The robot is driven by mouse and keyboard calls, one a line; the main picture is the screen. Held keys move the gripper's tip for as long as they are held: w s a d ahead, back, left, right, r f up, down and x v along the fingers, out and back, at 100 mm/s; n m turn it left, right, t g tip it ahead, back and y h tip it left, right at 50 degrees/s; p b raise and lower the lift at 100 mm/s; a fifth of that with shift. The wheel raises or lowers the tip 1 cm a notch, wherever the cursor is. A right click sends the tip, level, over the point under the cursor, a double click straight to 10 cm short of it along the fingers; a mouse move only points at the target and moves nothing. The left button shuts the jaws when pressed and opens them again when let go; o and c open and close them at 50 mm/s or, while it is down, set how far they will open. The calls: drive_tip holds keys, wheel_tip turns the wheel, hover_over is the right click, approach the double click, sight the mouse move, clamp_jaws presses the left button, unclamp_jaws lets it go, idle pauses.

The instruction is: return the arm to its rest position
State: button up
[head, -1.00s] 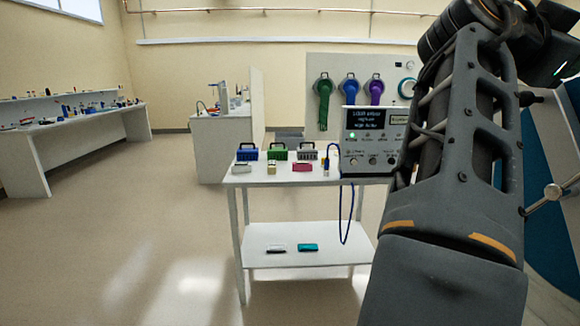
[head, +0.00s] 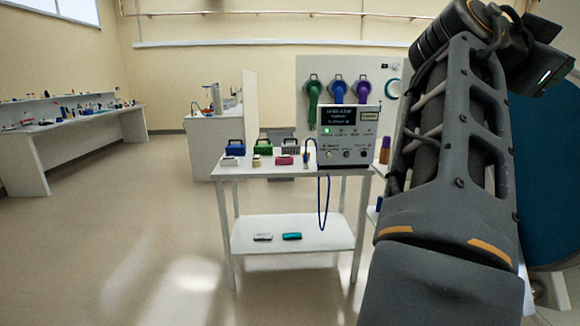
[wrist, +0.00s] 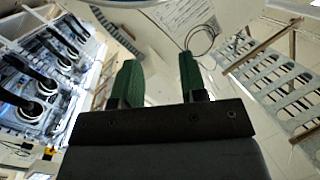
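My arm (head: 455,150) fills the right side of the head view, its forearm folded up toward the top right corner. In the wrist view, my gripper (wrist: 158,62) has its two green fingers apart with nothing between them. The gripper's fingertips are not clearly visible in the head view.
A white cart (head: 290,176) stands ahead, carrying a control box (head: 347,137), a blue case (head: 235,148), a green case (head: 263,147) and a pink block (head: 284,160). Behind it hangs a panel with green, blue and purple gloves (head: 338,92). Floor at left (head: 130,240) is clear.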

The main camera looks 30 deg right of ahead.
drive_tip(key=w+a+f+n+t+y+p, duration=0.35)
drive_tip(key=w+f+n, duration=0.25)
drive_tip(key=w, duration=0.4)
drive_tip(key=w+a+f+n+t+y+p, duration=0.3)
drive_tip(key=w+a+f+n+t+p, duration=0.25)
drive_tip(key=w, duration=0.45)
drive_tip(key=w+a+f+n+y+p, duration=0.2)
drive_tip(key=w+a+f+n+y, duration=0.2)
drive_tip(key=a+f+n, duration=0.35)
drive_tip(key=s+a+f+n+g+y+p, duration=0.1)
drive_tip(key=s+a+f+n+y+p, duration=0.1)
drive_tip(key=a+f, duration=0.5)
drive_tip(key=s+a+f+n+y+p, duration=0.3)
drive_tip(key=a+f, duration=0.4)
drive_tip(key=a, duration=0.4)
drive_tip(key=shift+f+n+g+y, duration=0.2)
drive_tip(key=shift+n+g+y, duration=0.2)
drive_tip(key=shift+n+y, duration=0.6)
drive_tip(key=shift+d, duration=0.1)
